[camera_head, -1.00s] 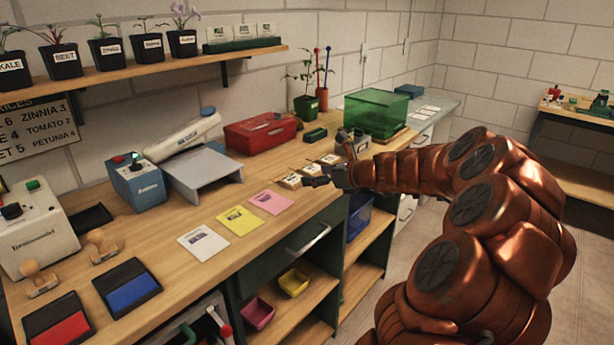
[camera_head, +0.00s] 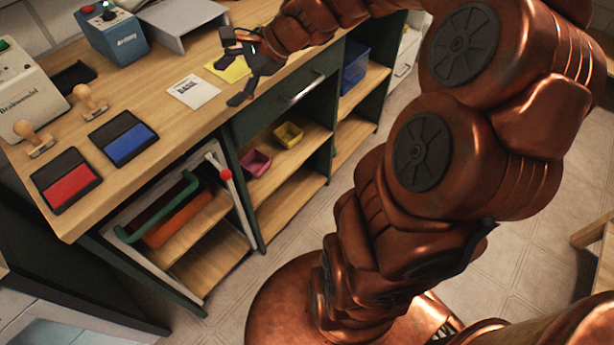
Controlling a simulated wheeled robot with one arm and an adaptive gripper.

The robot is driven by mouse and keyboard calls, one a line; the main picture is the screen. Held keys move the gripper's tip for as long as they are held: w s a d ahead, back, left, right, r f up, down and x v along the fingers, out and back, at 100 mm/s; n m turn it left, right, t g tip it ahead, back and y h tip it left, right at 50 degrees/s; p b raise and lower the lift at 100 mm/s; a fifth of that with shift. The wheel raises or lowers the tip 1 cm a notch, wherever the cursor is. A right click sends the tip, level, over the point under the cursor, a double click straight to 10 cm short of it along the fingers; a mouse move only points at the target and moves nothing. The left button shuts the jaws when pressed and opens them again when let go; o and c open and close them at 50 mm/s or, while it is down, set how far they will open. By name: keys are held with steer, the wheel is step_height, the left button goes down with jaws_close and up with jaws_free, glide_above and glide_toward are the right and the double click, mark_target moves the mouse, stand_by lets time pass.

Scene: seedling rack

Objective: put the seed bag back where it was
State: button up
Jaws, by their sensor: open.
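My gripper (camera_head: 236,68) is open above the front edge of the wooden bench, over the yellow sheet. I see nothing held between its fingers. The seed bag cannot be made out for certain. A white printed sheet or flat packet (camera_head: 193,91) lies on the bench just left of my gripper. A yellow one (camera_head: 231,69) lies behind the fingers and is partly hidden by them. Whether either is a seed bag I cannot tell.
A red ink pad (camera_head: 68,182), a blue ink pad (camera_head: 124,142) and two wooden stamps (camera_head: 92,100) are on the bench's left. Below, shelves hold a pink bin (camera_head: 255,163) and a yellow bin (camera_head: 288,134). A drawer handle (camera_head: 309,86) juts out near my arm.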

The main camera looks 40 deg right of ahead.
steer(key=s+a+f+n+g, duration=0.3)
steer(key=s+a+n+g, duration=0.1)
steer(key=s+a+n, duration=0.4)
steer(key=s+d+f+n+g+h, duration=0.1)
steer(key=s+n+h, duration=0.1)
steer(key=s, duration=0.5)
steer(key=s+d+f+n+g+h, duration=0.2)
steer(key=s+n, duration=0.3)
steer(key=s, duration=0.2)
steer(key=s+d+f+n+g+h, duration=0.1)
steer(key=s+n+h, duration=0.2)
steer(key=s, duration=0.4)
steer(key=shift+s+d+f+n+g, duration=0.15)
steer(key=shift+s+f+n+g, duration=0.15)
steer(key=shift+n, duration=0.1)
steer(key=s+p+v, duration=0.2)
steer(key=p+v, duration=0.9)
steer(key=v, duration=0.1)
steer(key=shift+r, duration=0.25)
